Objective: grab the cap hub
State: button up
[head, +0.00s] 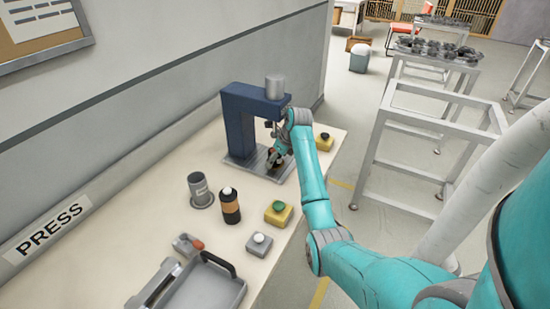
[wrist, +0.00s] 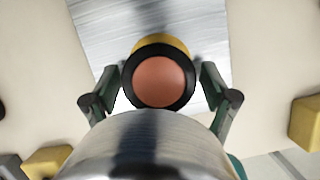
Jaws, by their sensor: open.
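A round part with a black rim and a copper-coloured centre (wrist: 163,82), likely the cap hub, sits at the press, with a yellow edge showing behind it. My gripper (wrist: 162,90) is open, with one dark green finger on each side of the part. A narrow gap seems to show at each side, but I cannot tell whether either finger touches. In the head view my gripper (head: 273,158) is low inside the blue press (head: 240,120), over its grey base plate. There the part is mostly hidden by the fingers.
A shiny metal cylinder (wrist: 145,150) fills the wrist view's lower middle. On the bench stand a grey cup (head: 201,190), a black-orange bottle (head: 230,207), a yellow block with a green button (head: 278,213), a white-button box (head: 259,244) and a grey tray (head: 205,292).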

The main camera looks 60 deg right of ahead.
jog(key=c, duration=1.5)
jog(key=shift+r, duration=0.15)
jog(key=shift+c, duration=0.2)
